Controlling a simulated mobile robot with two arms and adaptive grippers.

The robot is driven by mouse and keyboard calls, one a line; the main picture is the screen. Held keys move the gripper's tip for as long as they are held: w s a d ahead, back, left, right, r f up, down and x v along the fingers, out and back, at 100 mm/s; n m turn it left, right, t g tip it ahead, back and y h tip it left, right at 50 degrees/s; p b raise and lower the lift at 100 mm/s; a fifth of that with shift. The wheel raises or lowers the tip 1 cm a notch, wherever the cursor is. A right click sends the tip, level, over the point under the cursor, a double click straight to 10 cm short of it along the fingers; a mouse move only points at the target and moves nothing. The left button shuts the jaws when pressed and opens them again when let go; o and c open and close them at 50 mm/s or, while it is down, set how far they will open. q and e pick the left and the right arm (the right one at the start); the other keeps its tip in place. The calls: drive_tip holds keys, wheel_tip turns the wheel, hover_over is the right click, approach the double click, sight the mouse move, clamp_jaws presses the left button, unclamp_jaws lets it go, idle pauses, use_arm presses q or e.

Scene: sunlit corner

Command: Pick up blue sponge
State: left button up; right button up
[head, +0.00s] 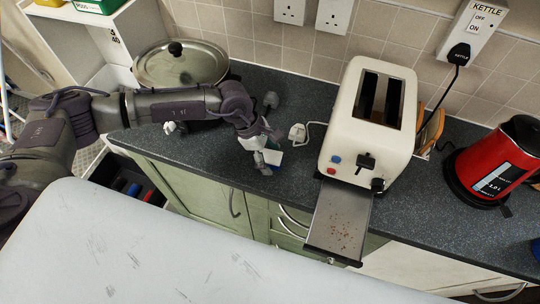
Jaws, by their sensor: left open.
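My left gripper (266,166) hangs over the dark worktop just left of the toaster, its fingers angled down. It is open. No other clear blue sponge shows. A small piece of a blue thing (536,248) is cut off at the right edge. My right gripper is not in view.
A cream toaster (339,133) stands at the centre, its crumb tray (338,222) pulled out past the worktop edge. A white plug (297,133) lies beside it. A lidded pan (181,67) is at the back left, a red kettle (495,165) at the right. A drawer (120,172) stands open at left.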

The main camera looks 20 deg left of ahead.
sight(279, 159)
use_arm(q)
drive_tip(key=shift+c, duration=1.4)
drive_tip(key=c, duration=0.5)
drive_tip(key=shift+c, duration=0.7)
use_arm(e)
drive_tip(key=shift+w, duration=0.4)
use_arm(q)
drive_tip(key=shift+r, duration=0.15)
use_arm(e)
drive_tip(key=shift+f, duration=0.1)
use_arm(q)
drive_tip(key=shift+r+b, duration=0.25)
drive_tip(key=shift+b, duration=0.05)
drive_tip(key=r, duration=0.1)
drive_tip(key=r+b, duration=0.1)
drive_tip(key=d+r+b, duration=0.1)
drive_tip(key=shift+s+r, duration=0.25)
drive_tip(key=s+d+r+b, duration=0.4)
drive_tip(key=s+d+r, duration=0.1)
drive_tip(key=d, duration=0.4)
drive_tip(key=shift+d+r, duration=0.15)
drive_tip(key=shift+r, duration=0.75)
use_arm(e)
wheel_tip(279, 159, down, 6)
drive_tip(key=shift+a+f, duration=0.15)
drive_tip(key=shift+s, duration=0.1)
